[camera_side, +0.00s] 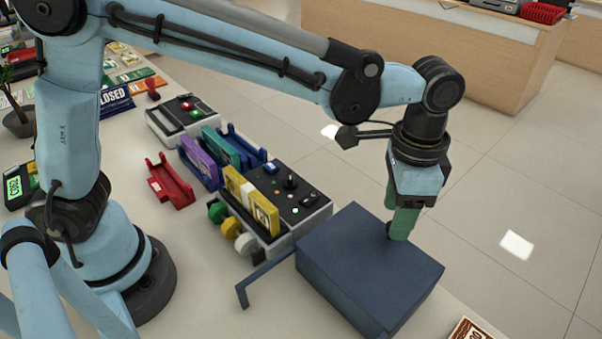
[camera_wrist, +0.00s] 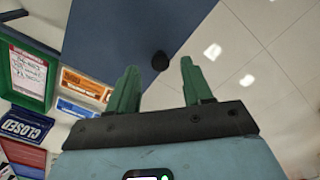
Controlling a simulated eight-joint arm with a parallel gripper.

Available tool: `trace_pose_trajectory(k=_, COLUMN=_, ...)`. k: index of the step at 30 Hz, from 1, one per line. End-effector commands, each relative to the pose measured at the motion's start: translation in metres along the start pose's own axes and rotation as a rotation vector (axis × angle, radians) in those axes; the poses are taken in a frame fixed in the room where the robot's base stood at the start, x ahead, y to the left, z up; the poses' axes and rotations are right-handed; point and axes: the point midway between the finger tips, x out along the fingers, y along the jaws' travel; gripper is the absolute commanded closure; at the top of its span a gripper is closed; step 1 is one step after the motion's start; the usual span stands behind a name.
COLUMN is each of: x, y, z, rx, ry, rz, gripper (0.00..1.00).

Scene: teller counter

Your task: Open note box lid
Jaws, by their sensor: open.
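The note box (camera_side: 345,285) is a dark blue box on the counter's right part, with its flat lid (camera_side: 350,225) shut. A small dark knob (camera_wrist: 160,62) stands on the lid near its far edge. My gripper (camera_side: 398,232) points down over that edge with its green fingers apart. In the wrist view the knob shows between the two green fingertips (camera_wrist: 158,68). Whether the fingers touch it I cannot tell. In the side view the fingers partly hide the knob.
A blue bent bracket (camera_side: 262,275) stands left of the box. A machine with yellow notes (camera_side: 250,203) stands behind it, and a red holder (camera_side: 168,182) lies farther left. A brown printed item (camera_side: 468,329) lies at the lower right. Floor tiles show past the counter on the right.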

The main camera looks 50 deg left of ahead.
Motion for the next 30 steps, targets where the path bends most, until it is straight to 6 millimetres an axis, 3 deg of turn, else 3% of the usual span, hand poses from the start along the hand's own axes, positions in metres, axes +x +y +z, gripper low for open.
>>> trace_pose_trajectory(k=6, x=0.019, y=0.0, z=0.0, rx=0.0, ry=0.0, rz=0.0, gripper=0.5)
trace_pose_trajectory(k=17, x=0.022, y=0.0, z=0.0, rx=0.0, ry=0.0, rz=0.0, gripper=0.51)
trace_pose_trajectory(k=26, x=0.021, y=0.0, z=0.0, rx=0.0, ry=0.0, rz=0.0, gripper=0.97)
trace_pose_trajectory(k=30, x=0.021, y=0.0, z=0.0, rx=0.0, ry=0.001, rz=0.0, gripper=1.0)
